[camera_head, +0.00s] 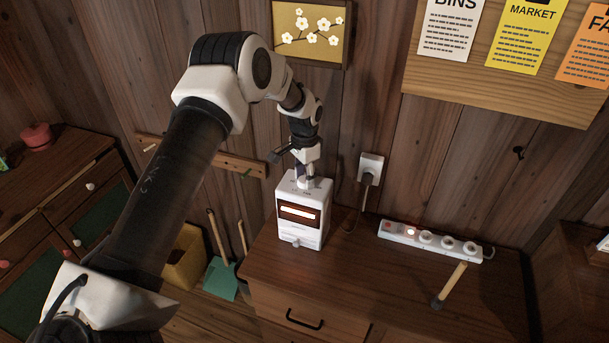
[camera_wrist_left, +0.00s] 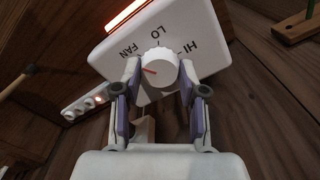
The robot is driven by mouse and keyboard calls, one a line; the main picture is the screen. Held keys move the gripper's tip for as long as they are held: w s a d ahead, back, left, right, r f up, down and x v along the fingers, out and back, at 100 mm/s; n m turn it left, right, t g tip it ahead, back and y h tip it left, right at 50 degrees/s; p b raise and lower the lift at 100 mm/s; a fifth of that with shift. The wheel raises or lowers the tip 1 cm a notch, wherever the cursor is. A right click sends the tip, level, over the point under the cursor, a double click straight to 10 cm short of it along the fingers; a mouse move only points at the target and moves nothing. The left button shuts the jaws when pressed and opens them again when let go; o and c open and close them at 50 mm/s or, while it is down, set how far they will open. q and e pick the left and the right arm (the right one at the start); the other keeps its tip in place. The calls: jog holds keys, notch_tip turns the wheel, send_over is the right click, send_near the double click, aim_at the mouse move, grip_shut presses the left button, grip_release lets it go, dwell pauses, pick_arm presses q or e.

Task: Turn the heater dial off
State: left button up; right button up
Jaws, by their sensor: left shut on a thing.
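The white heater (camera_head: 303,238) stands on a wooden cabinet, and its front bar (camera_head: 297,212) glows. In the left wrist view the heater top (camera_wrist_left: 208,38) carries the words FAN, LO and HI around a white dial (camera_wrist_left: 160,62). The dial's red mark points left, just below the word FAN. No off label can be read; part of the top is behind the fingers. My left gripper (camera_wrist_left: 160,74) comes down from above with a finger on each side of the dial, shut on it. In the head view the gripper (camera_head: 306,180) covers the dial. My right gripper is not in view.
A power strip (camera_head: 430,241) with a red light lies right of the heater on the cabinet (camera_head: 370,275). A plug sits in a wall outlet (camera_head: 371,166) behind. A wooden-handled tool (camera_head: 452,284) is front right. A teal dustpan (camera_head: 220,279) and yellow bin (camera_head: 184,262) stand left.

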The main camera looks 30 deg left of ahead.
pick_arm(q)
jog(key=n, duration=0.6)
jog(key=shift+s+f+p, duration=0.2)
jog(key=shift+f+p, duration=0.05)
jog(key=shift+p, duration=0.15)
jog(key=n, duration=0.4)
jog(key=shift+n+p, duration=0.35)
jog(key=shift+n, duration=0.35)
jog(key=shift+w+r, duration=0.1)
jog(key=shift+w, duration=0.05)
jog(key=o, duration=1.2)
jog(key=shift+c, duration=0.2)
jog(key=shift+w, duration=0.1)
